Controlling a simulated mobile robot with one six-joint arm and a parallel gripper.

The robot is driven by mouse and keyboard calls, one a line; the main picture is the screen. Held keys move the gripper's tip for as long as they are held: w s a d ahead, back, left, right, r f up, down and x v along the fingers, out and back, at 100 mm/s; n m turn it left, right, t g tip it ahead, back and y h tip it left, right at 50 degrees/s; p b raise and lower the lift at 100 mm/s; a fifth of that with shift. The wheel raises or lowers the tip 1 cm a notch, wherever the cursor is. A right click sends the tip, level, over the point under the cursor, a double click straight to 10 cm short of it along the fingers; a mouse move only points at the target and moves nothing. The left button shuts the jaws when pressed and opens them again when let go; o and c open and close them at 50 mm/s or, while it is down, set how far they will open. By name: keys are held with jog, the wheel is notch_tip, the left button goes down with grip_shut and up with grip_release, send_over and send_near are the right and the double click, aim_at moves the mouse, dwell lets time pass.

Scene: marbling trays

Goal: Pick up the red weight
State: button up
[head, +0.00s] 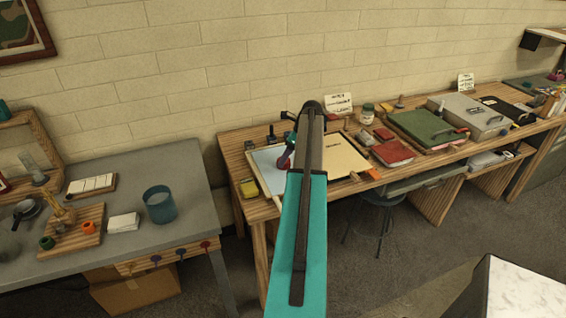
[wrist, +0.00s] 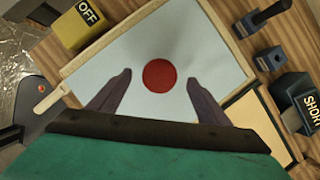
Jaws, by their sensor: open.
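The red weight (wrist: 158,75) is a round red disc on a pale blue-white sheet in a wood-edged tray (wrist: 92,50). My gripper (wrist: 158,84) is open, its two dark fingers pointing at the weight, one on each side of it in the wrist view. No contact shows, and I cannot tell the height between the fingers and the sheet. In the head view the red weight (head: 284,162) is partly hidden behind my arm, on the tray (head: 266,183) at the left end of the long wooden bench.
A yellow block marked OFF (wrist: 80,25) stands beside the tray. A dark block marked SHORT (wrist: 295,100) and small dark blocks stand on the other side. A cream board (head: 343,160), a red book (head: 392,153) and a green case (head: 425,128) lie further right.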

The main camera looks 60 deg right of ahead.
jog(key=shift+p+x, duration=0.4)
jog(key=shift+x, duration=0.85)
jog(key=shift+c, duration=0.4)
jog(key=c, duration=1.5)
